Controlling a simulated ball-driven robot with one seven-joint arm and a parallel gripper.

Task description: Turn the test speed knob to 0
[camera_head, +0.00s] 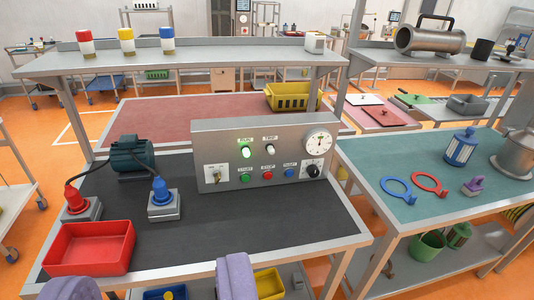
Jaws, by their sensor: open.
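A grey metal control panel (222,150) stands at the back right of the dark-topped bench. The black knob (312,170) sits at the panel's lower right, below a round white dial (319,142). The knob's pointer and scale are too small to read. My gripper (153,280) shows as two purple fingers at the bottom edge, wide apart with nothing between them. It is in front of the bench, well short of the panel and to the left of the knob.
A red tray (90,249), two plug boxes with a red and a blue plug (162,189), and a dark motor (134,155) stand on the left of the bench. The black mat (255,223) in front of the panel is clear. A teal bench (400,165) stands at the right.

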